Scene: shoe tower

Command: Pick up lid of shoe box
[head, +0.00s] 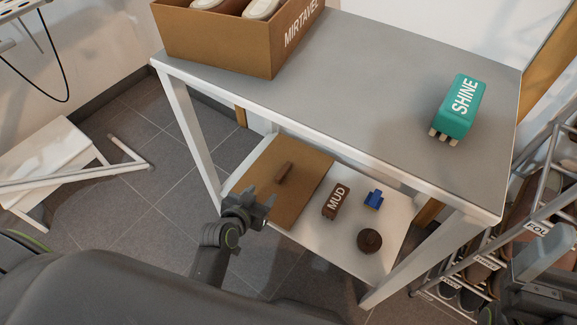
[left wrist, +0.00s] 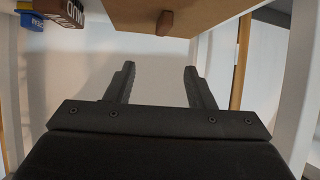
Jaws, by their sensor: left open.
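The shoe box lid (head: 300,172) is a flat brown panel with a small handle (head: 284,173) on top, lying on the lower shelf at its left end. My left gripper (head: 264,207) is beside the lid's near left edge in the head view, open and empty. In the left wrist view the lid (left wrist: 225,8) and its handle (left wrist: 165,22) show at the top, beyond the open fingers (left wrist: 159,70), with nothing between them. The open brown shoe box (head: 225,40) marked MIRTAVEL stands on the tabletop with white shoes inside.
A brown MUD block (head: 335,202), a blue item (head: 374,199) and a round brown tin (head: 369,241) sit right of the lid on the shelf (head: 335,235). A teal SHINE brush (head: 459,108) is on the tabletop (head: 350,80). A table leg (head: 190,130) stands left of the lid.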

